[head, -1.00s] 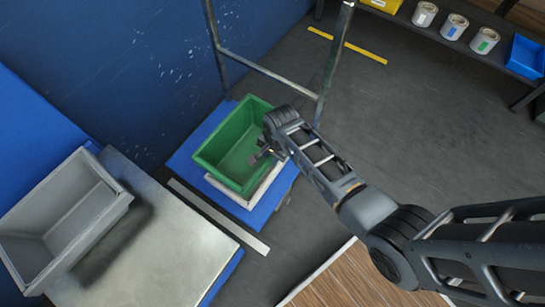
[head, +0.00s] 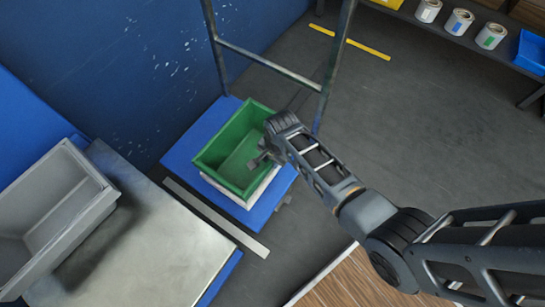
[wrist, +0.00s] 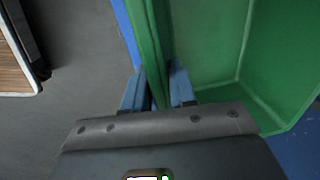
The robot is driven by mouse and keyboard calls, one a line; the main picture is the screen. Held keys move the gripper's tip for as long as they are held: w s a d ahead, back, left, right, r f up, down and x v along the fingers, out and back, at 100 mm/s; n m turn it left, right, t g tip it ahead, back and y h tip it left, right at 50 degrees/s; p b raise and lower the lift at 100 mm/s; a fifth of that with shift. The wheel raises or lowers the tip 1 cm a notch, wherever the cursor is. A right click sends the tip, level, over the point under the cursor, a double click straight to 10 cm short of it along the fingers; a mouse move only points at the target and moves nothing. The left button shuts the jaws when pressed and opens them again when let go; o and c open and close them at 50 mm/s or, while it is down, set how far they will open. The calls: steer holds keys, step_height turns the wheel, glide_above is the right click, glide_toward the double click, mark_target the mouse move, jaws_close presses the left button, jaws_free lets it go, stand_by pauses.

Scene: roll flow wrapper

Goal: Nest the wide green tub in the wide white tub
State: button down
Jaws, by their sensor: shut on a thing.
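The green tub (head: 240,160) is an open rectangular tub above a white tub (head: 246,204), of which only a pale strip along the near side and right shows. The rest of the white tub is hidden under the green one. I cannot tell whether the green tub rests on it or hangs just above it. My gripper (head: 260,160) is shut on the right wall of the green tub. In the wrist view the two fingers (wrist: 158,88) straddle the green wall (wrist: 155,45).
The white tub is on a blue platform (head: 185,158) beside a metal frame (head: 268,64). A grey bin (head: 50,215) sits on a pale-topped table (head: 175,250) at left. A shelf with several cans (head: 460,22) and a blue bin (head: 533,52) is at upper right.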

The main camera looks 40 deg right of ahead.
mark_target(273, 170)
steer(key=shift+w+f+b, duration=0.1)
steer(key=shift+f+b, duration=1.4)
steer(key=shift+f, duration=0.85)
steer(key=c, duration=0.8)
jaws_free()
steer(key=shift+c, duration=0.2)
steer(key=r+p, duration=0.1)
steer(key=r, duration=0.1)
steer(key=r+p, duration=0.1)
steer(key=r, duration=0.2)
steer(key=s+r+p, duration=0.1)
steer(key=r, duration=0.1)
steer(key=shift+d+r, duration=0.15)
steer(key=shift+r, duration=0.25)
steer(key=shift+s+f, duration=0.1)
